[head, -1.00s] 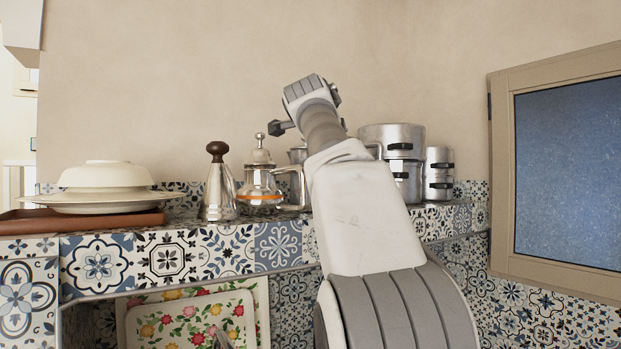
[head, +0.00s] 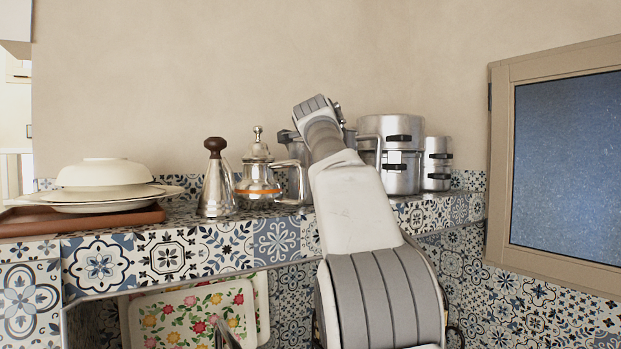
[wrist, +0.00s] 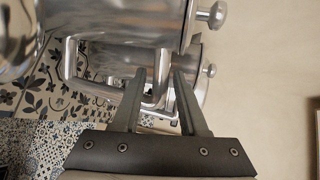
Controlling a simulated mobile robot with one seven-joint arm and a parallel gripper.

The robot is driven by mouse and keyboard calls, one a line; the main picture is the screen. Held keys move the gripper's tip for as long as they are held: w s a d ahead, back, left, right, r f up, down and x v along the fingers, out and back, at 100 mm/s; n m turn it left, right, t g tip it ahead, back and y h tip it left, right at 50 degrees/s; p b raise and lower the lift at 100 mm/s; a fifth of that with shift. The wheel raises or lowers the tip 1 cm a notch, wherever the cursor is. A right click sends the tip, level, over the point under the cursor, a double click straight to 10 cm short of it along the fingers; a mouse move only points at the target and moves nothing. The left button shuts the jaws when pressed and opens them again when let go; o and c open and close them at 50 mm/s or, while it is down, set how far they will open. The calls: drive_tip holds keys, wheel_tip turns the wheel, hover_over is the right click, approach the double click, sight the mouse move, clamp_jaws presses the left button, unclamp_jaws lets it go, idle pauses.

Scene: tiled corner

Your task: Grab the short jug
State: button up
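Two shiny metal jugs with knobbed lids show sideways in the wrist view, a nearer one (wrist: 130,18) with a large square handle and one behind it (wrist: 118,58). My gripper (wrist: 158,78) is open there, with part of a metal handle (wrist: 154,92) between its two fingers; I cannot tell whether they touch it. In the head view a jug with an orange band (head: 258,180) stands on the tiled shelf, left of a grey metal vessel (head: 297,160) partly hidden by my arm. The head view hides my fingertips. I cannot tell for sure which is the short jug.
A conical metal pot with a brown knob (head: 217,185) stands left of the banded jug. Stacked steel pots (head: 402,172) stand close on the right. Plates and a bowl (head: 105,173) sit on a brown tray (head: 80,222) at the left. The wall rises behind.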

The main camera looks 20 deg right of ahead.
clamp_jaws()
drive_tip(key=shift+r, duration=0.1)
idle(1.0)
